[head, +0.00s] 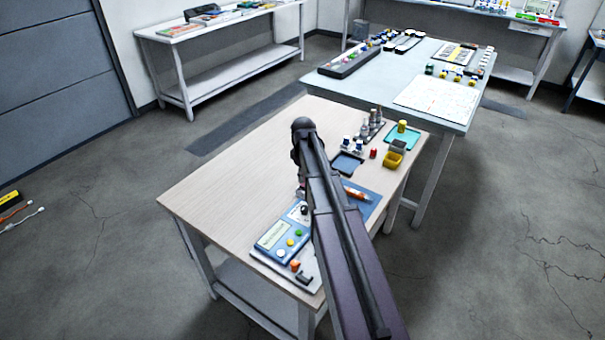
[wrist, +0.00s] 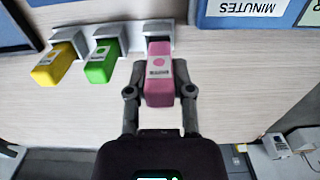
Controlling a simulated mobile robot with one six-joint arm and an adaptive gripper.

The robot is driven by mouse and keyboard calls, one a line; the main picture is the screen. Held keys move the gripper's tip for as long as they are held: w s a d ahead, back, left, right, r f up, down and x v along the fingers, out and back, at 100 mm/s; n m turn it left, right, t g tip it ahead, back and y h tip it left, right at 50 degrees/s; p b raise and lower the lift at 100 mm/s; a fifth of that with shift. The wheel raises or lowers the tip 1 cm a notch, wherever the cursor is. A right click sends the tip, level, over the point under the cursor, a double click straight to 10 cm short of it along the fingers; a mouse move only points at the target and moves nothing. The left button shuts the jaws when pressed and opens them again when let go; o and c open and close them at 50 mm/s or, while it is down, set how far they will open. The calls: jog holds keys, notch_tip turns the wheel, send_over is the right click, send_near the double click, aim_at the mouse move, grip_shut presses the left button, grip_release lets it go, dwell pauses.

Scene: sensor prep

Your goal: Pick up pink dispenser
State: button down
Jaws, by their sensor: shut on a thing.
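The pink dispenser (wrist: 159,72) is in the middle of the wrist view, a block with a pale label and a round mark. Its far end meets a grey holder (wrist: 157,28); I cannot tell whether it is still seated there. My gripper (wrist: 160,93) is shut on the pink dispenser, one finger on each side. A green dispenser (wrist: 101,65) and a yellow dispenser (wrist: 55,65) sit in their own grey holders to its left. In the head view my arm hides the dispensers and my gripper's fingertips.
The holders stand on a light wooden table (head: 215,190). A blue panel (head: 282,240), a dark blue tray (head: 347,163) and a yellow bin (head: 392,160) are on it. The table's left part is clear. A second table (head: 400,75) stands behind.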

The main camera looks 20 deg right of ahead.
jog(key=s, duration=1)
jog(key=s+d+r+p, duration=0.1)
jog(key=s, duration=0.4)
jog(key=shift+r, duration=0.1)
jog(key=c, duration=1.1)
grip_release()
jog(key=shift+c, duration=0.2)
grip_shut()
notch_tip(320, 180, up, 6)
jog(key=p, duration=0.6)
jog(key=shift+r+p, duration=0.25)
jog(key=shift+p, duration=0.1)
jog(key=shift+s, duration=0.25)
